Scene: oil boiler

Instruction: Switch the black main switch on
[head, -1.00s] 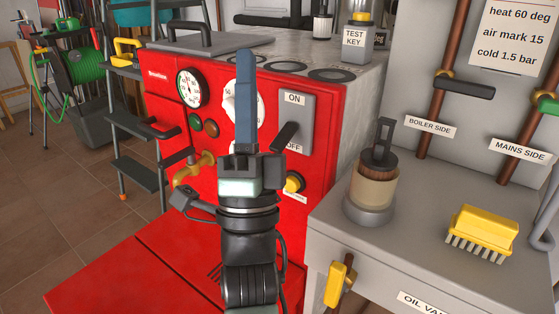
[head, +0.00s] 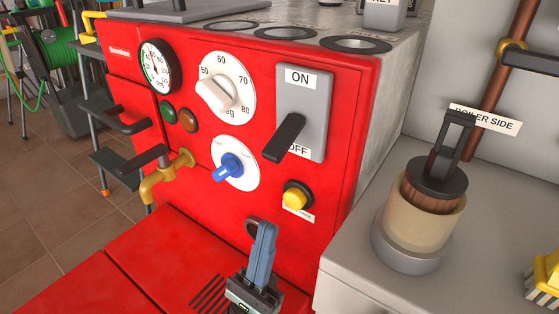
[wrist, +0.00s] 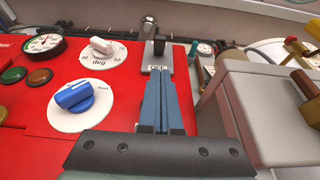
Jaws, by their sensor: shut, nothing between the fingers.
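The black main switch lever (head: 284,137) is on a grey plate (head: 303,106) on the red boiler front. It points down and left to the OFF label, with ON above. My gripper (head: 266,229) is shut and empty, its blue-grey fingers pointing up. In the head view it is below the switch, just left of and below the yellow button (head: 297,197), apart from the lever. In the wrist view the shut fingers (wrist: 160,80) point toward the plate (wrist: 157,57) and the black lever (wrist: 158,46); their tips cover the plate's lower part.
Left of the switch are a white dial (head: 228,87), a blue knob (head: 228,167), a gauge (head: 155,66) and a brass tap (head: 166,175). At right, a grey bench (head: 345,265) holds a jar-like container (head: 425,215). Space before the switch looks clear.

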